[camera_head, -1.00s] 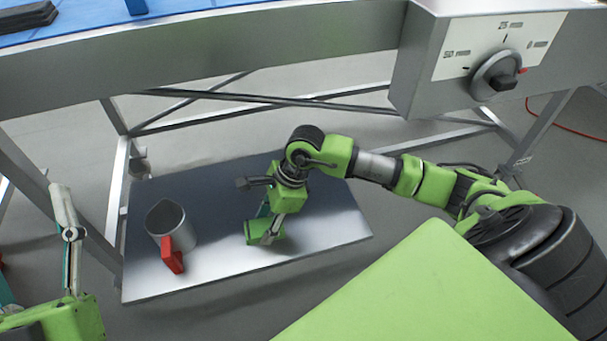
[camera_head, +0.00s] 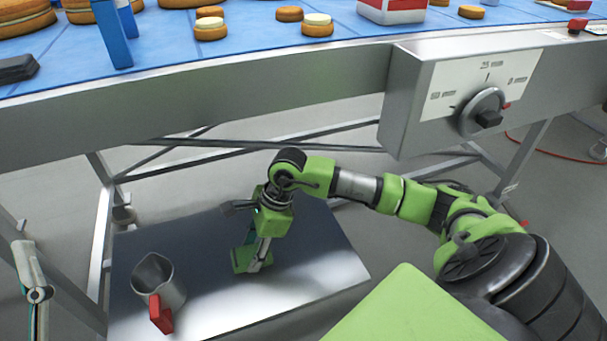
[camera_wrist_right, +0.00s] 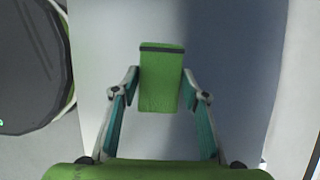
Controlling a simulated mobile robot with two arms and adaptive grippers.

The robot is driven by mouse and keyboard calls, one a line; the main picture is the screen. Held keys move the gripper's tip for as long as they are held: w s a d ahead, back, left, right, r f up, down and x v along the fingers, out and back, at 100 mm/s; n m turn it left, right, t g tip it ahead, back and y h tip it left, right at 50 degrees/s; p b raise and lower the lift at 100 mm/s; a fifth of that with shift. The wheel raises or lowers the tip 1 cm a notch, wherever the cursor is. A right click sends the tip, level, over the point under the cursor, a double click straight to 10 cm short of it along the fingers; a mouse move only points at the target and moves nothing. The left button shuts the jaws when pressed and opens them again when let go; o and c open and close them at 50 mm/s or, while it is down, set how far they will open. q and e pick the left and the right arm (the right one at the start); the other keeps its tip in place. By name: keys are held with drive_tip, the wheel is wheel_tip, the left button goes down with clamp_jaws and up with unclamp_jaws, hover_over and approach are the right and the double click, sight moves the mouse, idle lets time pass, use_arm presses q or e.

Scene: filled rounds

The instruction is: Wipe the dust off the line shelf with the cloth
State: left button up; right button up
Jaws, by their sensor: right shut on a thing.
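The line shelf (camera_head: 205,318) is a shiny metal plate low under the conveyor. Its surface shows dark and bright areas; I cannot tell dust from reflection. My right gripper (camera_wrist_right: 161,88) is shut on a folded green cloth (camera_wrist_right: 162,62) with a dark band. In the head view the right gripper (camera_head: 256,252) points down over the middle of the shelf, with the cloth (camera_head: 240,262) at or just above the surface; contact is unclear. Only one finger of my left gripper (camera_head: 34,290) shows at the left edge.
A metal jug (camera_head: 155,280) with a red handle stands on the shelf's left part. Frame legs and braces border the shelf. Above is the blue conveyor (camera_head: 240,42) with several round filled cakes. A control box with a knob (camera_head: 482,112) hangs at the right.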

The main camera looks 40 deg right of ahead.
drive_tip(key=shift+r+p, duration=0.5)
drive_tip(key=shift+r, duration=0.4)
drive_tip(key=shift+r+p, duration=0.45)
drive_tip(key=shift+r, duration=0.3)
drive_tip(key=shift+r+p, duration=0.4)
drive_tip(key=shift+r, duration=0.3)
use_arm(q)
drive_tip(key=w+a+f+g+y, duration=0.1)
drive_tip(key=a+f+g+y, duration=0.2)
drive_tip(key=f+g, duration=0.6)
drive_tip(key=shift+a+f+n+g+p, duration=0.35)
drive_tip(key=shift+f+g+p, duration=0.1)
drive_tip(key=shift+f, duration=4)
use_arm(e)
drive_tip(key=shift+r, duration=0.75)
drive_tip(key=shift+r, duration=0.1)
